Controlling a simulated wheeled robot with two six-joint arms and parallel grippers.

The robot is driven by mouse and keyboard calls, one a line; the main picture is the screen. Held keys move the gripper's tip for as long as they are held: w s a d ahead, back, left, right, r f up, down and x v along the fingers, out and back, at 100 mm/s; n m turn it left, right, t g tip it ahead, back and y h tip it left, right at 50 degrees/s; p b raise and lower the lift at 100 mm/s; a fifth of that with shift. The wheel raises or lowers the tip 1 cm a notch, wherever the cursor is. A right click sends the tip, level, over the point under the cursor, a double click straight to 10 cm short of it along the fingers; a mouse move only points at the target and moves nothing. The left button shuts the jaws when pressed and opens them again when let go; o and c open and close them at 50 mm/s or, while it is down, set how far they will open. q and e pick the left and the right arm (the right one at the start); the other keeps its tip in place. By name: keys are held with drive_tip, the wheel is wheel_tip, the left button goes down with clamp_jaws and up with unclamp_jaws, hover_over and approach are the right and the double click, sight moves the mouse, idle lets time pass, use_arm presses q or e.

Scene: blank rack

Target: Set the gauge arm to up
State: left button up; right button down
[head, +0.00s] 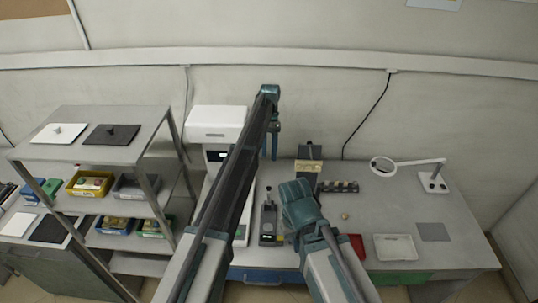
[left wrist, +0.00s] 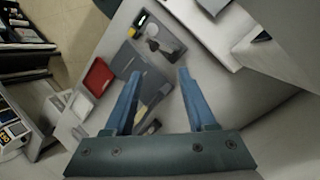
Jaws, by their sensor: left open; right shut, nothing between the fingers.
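A small dark grey fixture (head: 268,228) with an upright black-knobbed lever stands on the worktop, right of the white machine. I take it as the gauge, but cannot tell for sure. What looks like the same fixture shows in the left wrist view (left wrist: 162,40), with a yellow part and a dark knob. My left gripper (head: 270,152) is open and empty, raised above and behind the fixture, fingers pointing down. Its two blue fingers also show in the left wrist view (left wrist: 157,78). My right gripper (head: 296,200) is shut and empty, just right of the fixture.
A tall white machine (head: 216,128) stands left of the fixture, partly hidden by my left arm. A brass-and-black block (head: 309,168), a magnifier lamp (head: 383,166), a white tray (head: 396,248) and a grey mat (head: 433,232) are on the right. A shelf rack (head: 150,135) stands left.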

use_arm(q)
drive_tip(key=shift+r, duration=0.15)
drive_tip(key=shift+c, duration=0.3)
drive_tip(key=shift+s, duration=0.15)
drive_tip(key=shift+c, duration=1.2)
drive_tip(key=s+m, duration=0.1)
drive_tip(key=s, duration=0.1)
drive_tip(key=s+t+p, duration=0.1)
drive_tip(key=s, duration=0.1)
drive_tip(key=s+m+t, duration=0.1)
drive_tip(key=s, duration=0.1)
drive_tip(key=shift+s+d+m, duration=0.2)
drive_tip(key=shift+d+m, duration=0.1)
drive_tip(key=shift+d, duration=0.1)
clamp_jaws()
drive_tip(key=s+r+m+t+p, duration=0.2)
drive_tip(key=s+m+t, duration=0.3)
drive_tip(key=s, duration=0.3)
drive_tip(key=shift+s+d+m, duration=0.3)
drive_tip(key=shift+d+m, duration=0.05)
drive_tip(key=shift+m, duration=0.05)
